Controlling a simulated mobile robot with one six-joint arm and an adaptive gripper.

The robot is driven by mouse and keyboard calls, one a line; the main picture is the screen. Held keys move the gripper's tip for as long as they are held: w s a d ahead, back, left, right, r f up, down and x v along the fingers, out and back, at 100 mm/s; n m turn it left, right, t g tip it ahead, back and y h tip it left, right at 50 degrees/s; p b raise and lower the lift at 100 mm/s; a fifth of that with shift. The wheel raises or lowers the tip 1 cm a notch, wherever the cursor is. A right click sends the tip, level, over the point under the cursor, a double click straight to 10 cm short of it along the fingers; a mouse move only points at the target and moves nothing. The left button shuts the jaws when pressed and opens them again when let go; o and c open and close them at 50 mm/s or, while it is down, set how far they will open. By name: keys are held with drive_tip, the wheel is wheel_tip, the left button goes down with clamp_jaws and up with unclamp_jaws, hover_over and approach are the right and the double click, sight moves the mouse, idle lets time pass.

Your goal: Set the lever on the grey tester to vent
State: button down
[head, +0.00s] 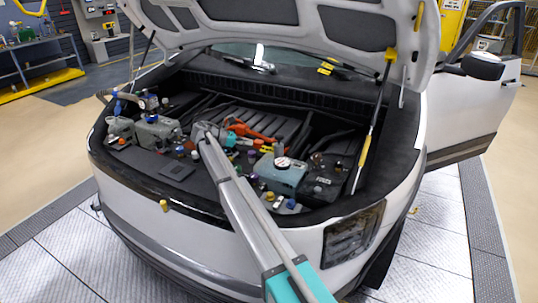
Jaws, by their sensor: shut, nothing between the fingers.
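A blue-grey box (281,177) with a round white dial (283,163) on top stands in the right half of the open engine bay. A grey box (158,133) with a blue cap stands on the left side of the bay. I cannot tell for sure which is the grey tester, and no lever can be made out at this size. My arm reaches in from the lower right. My gripper (207,131) is small at its far end, shut and empty, over the middle of the bay between the two boxes.
The raised hood (270,38) spans the top, with a yellow-and-black strut (370,120) on the right. Orange parts (250,130) and several coloured caps crowd the bay near my gripper. A black battery-like block (325,178) stands beside the blue-grey box. A workbench (35,50) is far left.

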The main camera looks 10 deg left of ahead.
sight(271, 157)
drive_tip(key=shift+w+d+f+b, duration=0.1)
drive_tip(key=shift+w+f+b, duration=0.15)
drive_tip(key=shift+f+b, duration=0.3)
drive_tip(key=shift+w+f+b, duration=0.25)
drive_tip(key=shift+f+b, duration=0.1)
drive_tip(key=shift+f, duration=0.35)
drive_tip(key=shift+b+x, duration=1.65)
drive_tip(key=shift+x, duration=3.25)
drive_tip(key=shift+w+d, duration=0.1)
drive_tip(key=shift+d, duration=0.25)
drive_tip(key=shift+a+r, duration=0.1)
drive_tip(key=shift+a, duration=0.3)
